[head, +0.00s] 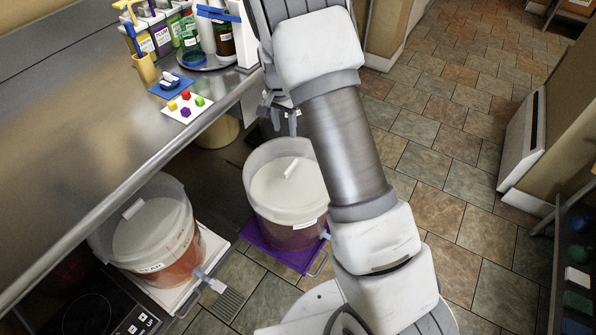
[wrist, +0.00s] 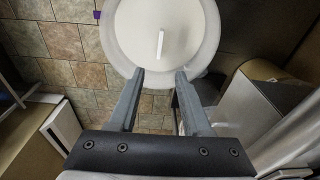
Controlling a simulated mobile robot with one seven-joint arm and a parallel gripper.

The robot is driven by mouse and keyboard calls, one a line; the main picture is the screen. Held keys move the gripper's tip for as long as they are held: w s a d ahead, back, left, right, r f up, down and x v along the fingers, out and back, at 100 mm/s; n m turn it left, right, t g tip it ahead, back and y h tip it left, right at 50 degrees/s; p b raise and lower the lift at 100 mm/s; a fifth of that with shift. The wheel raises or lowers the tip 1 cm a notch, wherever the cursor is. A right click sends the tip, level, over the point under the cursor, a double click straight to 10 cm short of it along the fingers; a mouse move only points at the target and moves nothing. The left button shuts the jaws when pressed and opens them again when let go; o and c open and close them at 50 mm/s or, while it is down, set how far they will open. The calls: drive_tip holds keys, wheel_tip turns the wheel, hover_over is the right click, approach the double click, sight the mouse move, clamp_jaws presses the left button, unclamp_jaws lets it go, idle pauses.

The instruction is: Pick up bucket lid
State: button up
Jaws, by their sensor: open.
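Two clear buckets stand below the counter in the head view, each with a white lid inside its rim. The right bucket (head: 290,232) sits on a purple mat, and its lid (head: 272,190) has a raised bar handle (head: 292,168). The left bucket (head: 160,250) sits on a white base, with its lid (head: 150,228) and handle (head: 133,209). In the wrist view, my open, empty gripper (wrist: 159,75) points toward a lid (wrist: 175,30) with an upright-looking bar handle (wrist: 160,45) centred between the fingers. The fingertips overlap the bucket rim in the picture; their height above it is unclear.
The steel counter (head: 100,130) overhangs at left, holding bottles, a blue mat and small coloured cubes (head: 186,104). The purple mat (head: 258,249) and the buckets' spigots project near the floor. A black cooktop (head: 95,315) is lower left. Tiled floor (head: 450,130) is open at right.

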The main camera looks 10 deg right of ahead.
wheel_tip(320, 180, down, 2)
drive_tip(key=b, duration=0.3)
hover_over(291, 166)
drive_tip(key=s, duration=0.1)
drive_tip(key=f, duration=1.1)
drive_tip(key=shift+s+a+f, duration=0.15)
drive_tip(key=shift+a+f, duration=0.1)
drive_tip(key=shift+f, duration=0.1)
drive_tip(key=shift+w+d+f+b, duration=0.1)
drive_tip(key=shift+w+f+b, duration=0.1)
drive_tip(key=shift+f, duration=0.75)
drive_tip(key=shift+w+d+f+b, duration=0.1)
drive_tip(key=shift+w+f+b, duration=0.1)
drive_tip(key=shift+f, duration=0.7)
drive_tip(key=shift+w+f+b, duration=0.15)
drive_tip(key=shift+f+b, duration=0.05)
drive_tip(key=shift+f, duration=0.75)
clamp_jaws()
